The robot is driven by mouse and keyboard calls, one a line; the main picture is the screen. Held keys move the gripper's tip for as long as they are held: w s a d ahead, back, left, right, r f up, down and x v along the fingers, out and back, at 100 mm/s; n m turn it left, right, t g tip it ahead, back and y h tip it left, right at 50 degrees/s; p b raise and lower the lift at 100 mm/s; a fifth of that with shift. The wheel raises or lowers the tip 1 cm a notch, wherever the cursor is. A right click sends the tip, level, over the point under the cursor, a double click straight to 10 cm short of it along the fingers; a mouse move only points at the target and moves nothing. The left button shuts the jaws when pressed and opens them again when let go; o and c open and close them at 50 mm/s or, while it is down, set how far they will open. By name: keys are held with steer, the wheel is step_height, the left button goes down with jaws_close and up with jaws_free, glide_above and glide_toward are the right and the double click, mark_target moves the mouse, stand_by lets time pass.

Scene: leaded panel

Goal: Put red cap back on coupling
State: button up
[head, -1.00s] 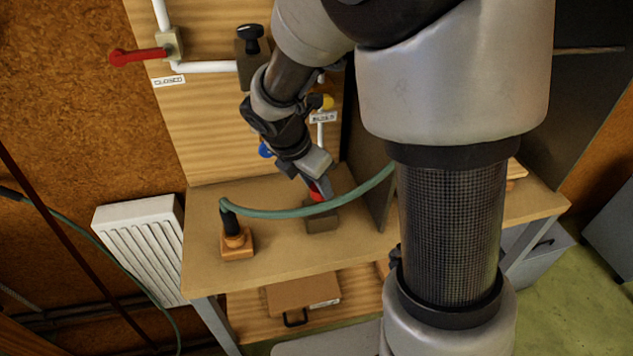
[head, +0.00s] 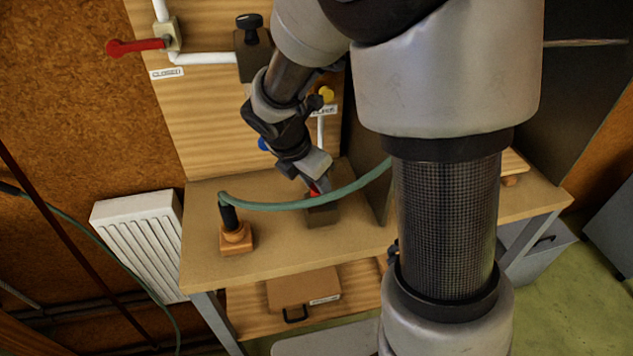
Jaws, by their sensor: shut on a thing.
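My gripper (head: 320,184) points down over the right part of the bench and is shut on the red cap (head: 314,188). Only a small piece of the cap shows between the fingers and the green hose. A grey-brown block (head: 321,216) stands on the bench right below the cap; it may carry the coupling, but its top is hidden by the hose and gripper. I cannot tell whether the cap touches it. The green hose (head: 270,206) arches in front, from a black fitting (head: 229,216) on an orange-brown wooden base (head: 236,239) to behind my arm.
The wooden bench (head: 275,248) is clear at its front. Behind it, a board carries a red lever (head: 135,46), white pipe, black knob (head: 250,21) and yellow knob (head: 326,94). A dark upright panel (head: 365,185) stands right of the block. A white radiator (head: 138,240) is at left.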

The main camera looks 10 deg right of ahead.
steer(key=shift+f+b, duration=0.3)
steer(key=shift+f, duration=0.3)
steer(key=o, duration=1.1)
steer(key=shift+r, duration=0.1)
steer(key=p+v, duration=0.2)
steer(key=v, duration=1.5)
steer(key=shift+a+r+p, duration=0.1)
steer(key=shift+r+p, duration=0.1)
steer(key=shift+p, duration=0.2)
steer(key=s+d+r+m+t+y+p, duration=0.1)
steer(key=s+d+r+m, duration=0.1)
steer(key=m, duration=0.6)
steer(key=s+d+r+m+t+y+p, duration=0.1)
steer(key=s+d+r+m+p, duration=0.1)
steer(key=s+m, duration=0.5)
steer(key=s+d+r+m+t+y+p, duration=0.1)
steer(key=s+r+m, duration=0.3)
steer(key=m, duration=0.5)
steer(key=shift+s+d+r+y+p, duration=0.2)
steer(key=shift+s+d, duration=0.05)
steer(key=shift+d, duration=0.15)
steer(key=shift+s+d+r+y+p, duration=0.15)
steer(key=shift+s+d+r+y, duration=0.1)
steer(key=shift+d, duration=0.15)
